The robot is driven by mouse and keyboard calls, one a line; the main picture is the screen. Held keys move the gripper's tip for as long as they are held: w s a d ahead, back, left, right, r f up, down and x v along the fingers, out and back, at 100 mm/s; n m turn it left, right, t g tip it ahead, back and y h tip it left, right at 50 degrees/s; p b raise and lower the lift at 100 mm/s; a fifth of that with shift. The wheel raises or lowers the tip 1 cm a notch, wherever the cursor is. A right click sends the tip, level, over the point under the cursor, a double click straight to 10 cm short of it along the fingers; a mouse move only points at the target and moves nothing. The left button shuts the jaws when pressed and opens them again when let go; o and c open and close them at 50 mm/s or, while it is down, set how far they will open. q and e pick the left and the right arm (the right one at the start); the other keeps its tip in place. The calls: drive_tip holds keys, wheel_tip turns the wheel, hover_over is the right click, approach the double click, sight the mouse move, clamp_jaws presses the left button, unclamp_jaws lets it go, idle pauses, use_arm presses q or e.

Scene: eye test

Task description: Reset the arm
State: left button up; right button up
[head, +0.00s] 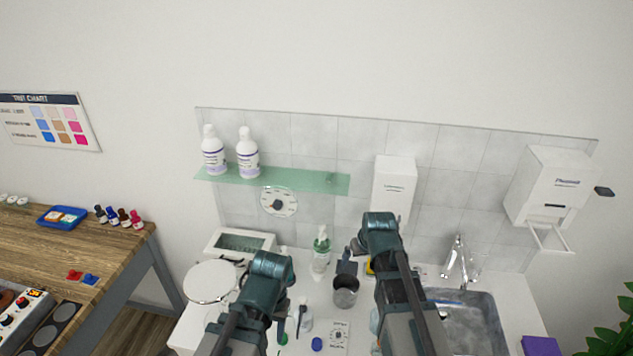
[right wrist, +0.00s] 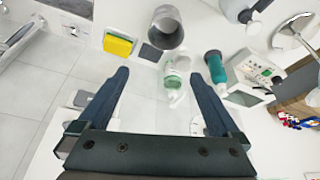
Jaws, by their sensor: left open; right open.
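My left gripper (head: 268,280) is over the front left part of the white counter in the head view. Its fingers are mostly hidden by its own teal wrist, and I see nothing held in it. My right gripper (right wrist: 158,75) is open, with its two dark fingers wide apart in the right wrist view and nothing held between them. In the head view my right arm (head: 380,235) reaches up over the counter, left of the sink.
A glass shelf (head: 310,182) bears two white bottles. The sink (head: 470,315) is right; a wooden table (head: 50,240) stands left.

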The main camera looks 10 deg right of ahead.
drive_tip(key=s+a+f+n+g+b, duration=0.1)
drive_tip(key=s+a+f+g+b, duration=0.1)
drive_tip(key=s+a+f+b, duration=0.4)
drive_tip(key=s+a+f+n+g+h+b, duration=0.1)
drive_tip(key=s+a+f+n+g+b, duration=0.1)
drive_tip(key=s+a+f+b, duration=0.5)
drive_tip(key=s+f+g+b, duration=0.1)
drive_tip(key=s+f, duration=0.2)
drive_tip(key=s, duration=0.2)
drive_tip(key=shift+s+a+h, duration=0.2)
drive_tip(key=shift+a+h, duration=0.05)
drive_tip(key=shift+h, duration=0.05)
